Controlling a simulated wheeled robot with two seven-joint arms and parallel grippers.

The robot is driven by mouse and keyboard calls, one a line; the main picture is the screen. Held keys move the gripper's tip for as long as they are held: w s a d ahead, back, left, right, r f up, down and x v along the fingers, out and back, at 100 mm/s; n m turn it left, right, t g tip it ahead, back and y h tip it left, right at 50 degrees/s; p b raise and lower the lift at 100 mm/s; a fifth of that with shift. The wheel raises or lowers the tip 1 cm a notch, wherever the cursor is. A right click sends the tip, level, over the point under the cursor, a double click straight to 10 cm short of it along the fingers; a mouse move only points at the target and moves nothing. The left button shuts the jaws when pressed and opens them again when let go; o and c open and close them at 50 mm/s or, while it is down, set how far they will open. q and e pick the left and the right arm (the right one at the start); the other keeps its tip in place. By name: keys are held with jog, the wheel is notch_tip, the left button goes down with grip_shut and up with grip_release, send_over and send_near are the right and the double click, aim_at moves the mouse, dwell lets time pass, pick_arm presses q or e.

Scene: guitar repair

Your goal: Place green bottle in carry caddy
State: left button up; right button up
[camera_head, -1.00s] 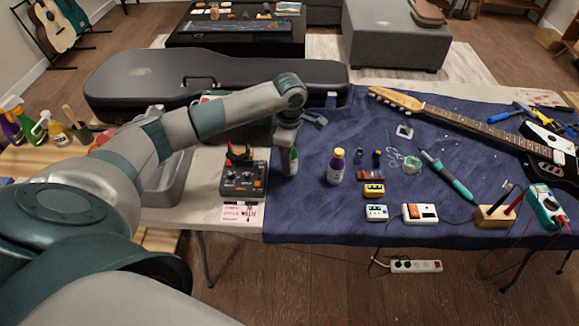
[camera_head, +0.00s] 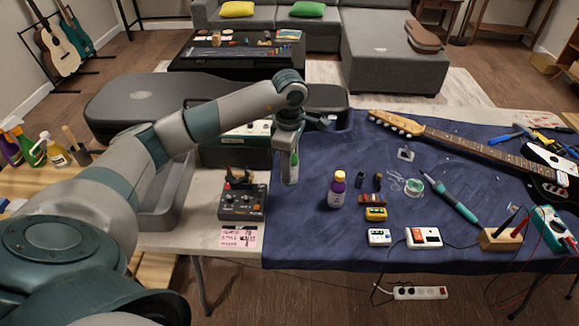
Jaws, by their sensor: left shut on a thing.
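My left gripper (camera_head: 289,157) points down above the table, near the left edge of the blue cloth, and is shut on a green bottle (camera_head: 294,167). Much of the bottle is hidden by the fingers; a green and pale strip of it shows. A grey open-topped container (camera_head: 166,205), which may be the carry caddy, stands at the table's left end. The gripper is to the right of this container. My right gripper is out of view.
A black pedal unit (camera_head: 242,203) stands between the container and the gripper. A dark guitar case (camera_head: 130,100) and a box (camera_head: 235,150) are behind my arm. Tools and a guitar fill the right.

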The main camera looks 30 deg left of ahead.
pick_arm(q)
jog(key=s+d+f+m, duration=0.3)
jog(key=s+d+m, duration=0.5)
jog(key=m, duration=0.2)
jog(key=s+d+f+m, duration=0.4)
jog(key=s+d+m, duration=0.3)
jog(key=s+m, duration=0.2)
jog(key=shift+d+f+m, duration=0.15)
jog(key=shift+d+m, duration=0.25)
jog(key=shift+m, duration=0.8)
jog(key=shift+s, duration=0.1)
